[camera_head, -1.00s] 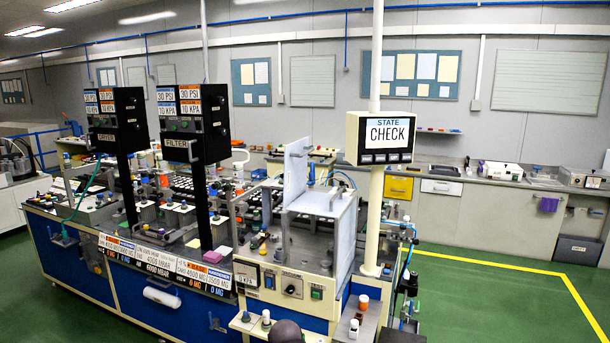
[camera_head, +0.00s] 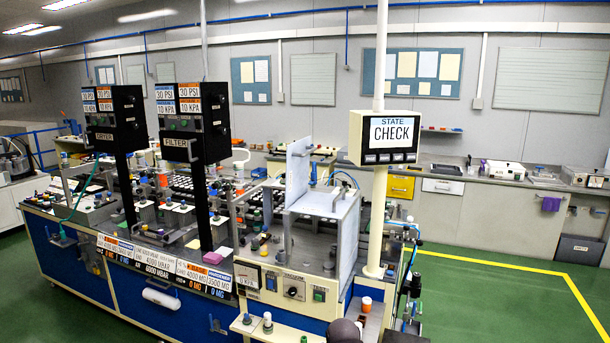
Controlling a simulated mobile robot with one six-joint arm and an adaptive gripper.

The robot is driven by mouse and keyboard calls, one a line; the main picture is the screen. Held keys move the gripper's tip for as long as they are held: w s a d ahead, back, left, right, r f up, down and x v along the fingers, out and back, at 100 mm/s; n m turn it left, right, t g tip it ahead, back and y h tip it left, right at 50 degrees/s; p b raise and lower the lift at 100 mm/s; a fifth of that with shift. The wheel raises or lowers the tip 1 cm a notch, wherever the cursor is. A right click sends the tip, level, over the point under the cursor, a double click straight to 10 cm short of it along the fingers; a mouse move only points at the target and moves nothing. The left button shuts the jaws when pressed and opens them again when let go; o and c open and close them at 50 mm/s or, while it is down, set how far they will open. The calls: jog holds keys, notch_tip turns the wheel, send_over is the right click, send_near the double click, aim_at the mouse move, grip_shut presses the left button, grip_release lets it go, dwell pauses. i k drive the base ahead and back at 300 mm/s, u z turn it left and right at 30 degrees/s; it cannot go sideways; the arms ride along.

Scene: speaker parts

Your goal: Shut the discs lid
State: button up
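A pale, flat panel (camera_head: 298,172), which looks like the discs lid, stands upright at the left side of a pale box-like housing (camera_head: 346,235) on the workbench. The panel looks raised, with the housing's top (camera_head: 326,202) to its right. No label in view confirms which part is the discs lid. A dark rounded part (camera_head: 345,331), likely of my arm, shows at the bottom edge in front of the bench. My gripper's fingers do not show, so I cannot see them near the panel.
A cream post with a screen reading "STATE CHECK" (camera_head: 391,130) stands right of the housing. Dark "DRYER" (camera_head: 112,110) and "FILTER" (camera_head: 190,120) boxes stand on the left. An orange-capped container (camera_head: 365,304) sits by the front. Green floor at right is clear.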

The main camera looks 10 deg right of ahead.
aim_at(299, 152)
jog(key=u, duration=0.05)
jog(key=i, duration=1)
jog(key=z, duration=0.05)
